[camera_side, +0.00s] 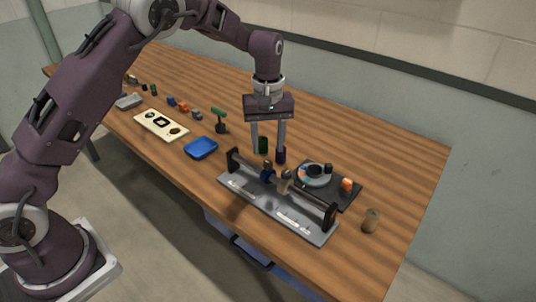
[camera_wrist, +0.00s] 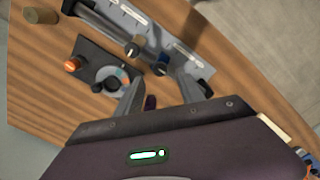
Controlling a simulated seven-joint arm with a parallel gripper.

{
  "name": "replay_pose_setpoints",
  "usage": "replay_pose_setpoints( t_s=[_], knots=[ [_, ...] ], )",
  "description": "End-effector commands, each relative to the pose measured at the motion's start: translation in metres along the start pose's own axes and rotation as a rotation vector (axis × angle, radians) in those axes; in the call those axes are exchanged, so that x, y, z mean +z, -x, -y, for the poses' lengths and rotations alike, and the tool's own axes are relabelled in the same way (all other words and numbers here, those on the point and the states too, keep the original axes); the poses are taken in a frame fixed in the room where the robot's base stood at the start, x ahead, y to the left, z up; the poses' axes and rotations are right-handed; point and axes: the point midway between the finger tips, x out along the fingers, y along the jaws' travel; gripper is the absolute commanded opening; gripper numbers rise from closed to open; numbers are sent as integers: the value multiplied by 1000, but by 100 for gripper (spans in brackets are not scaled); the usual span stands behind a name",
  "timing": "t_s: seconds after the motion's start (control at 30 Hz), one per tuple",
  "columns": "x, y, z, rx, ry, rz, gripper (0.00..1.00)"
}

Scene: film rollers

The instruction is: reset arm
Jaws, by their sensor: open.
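My gripper (camera_side: 268,154) is open and points down above the wooden table (camera_side: 410,165), just behind the grey roller stand (camera_side: 247,194). In the wrist view its two fingers (camera_wrist: 158,98) stand apart. The roller stand has black end posts, dark rollers, a blue knob (camera_side: 267,173) and a tan knob (camera_side: 285,184).
A black plate with a grey dial (camera_side: 313,176) and an orange knob (camera_side: 347,184) lies right of my gripper. A tan cylinder (camera_side: 371,220) stands near the right. A blue tray (camera_side: 201,148), a green-handled tool (camera_side: 220,119) and a cream panel (camera_side: 161,125) lie left. The table's back right is clear.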

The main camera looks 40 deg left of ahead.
Motion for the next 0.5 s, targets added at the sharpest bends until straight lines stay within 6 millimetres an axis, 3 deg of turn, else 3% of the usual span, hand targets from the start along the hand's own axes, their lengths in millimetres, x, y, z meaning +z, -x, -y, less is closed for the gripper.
replay_pose_setpoints(
  t_s=[0.13,0.43,0.5],
  knots=[
    [0,20,0,1,-1,-1,45],
    [0,24,0,1,0,-1,45],
    [2,32,3,11,-8,-1,45]
  ],
)
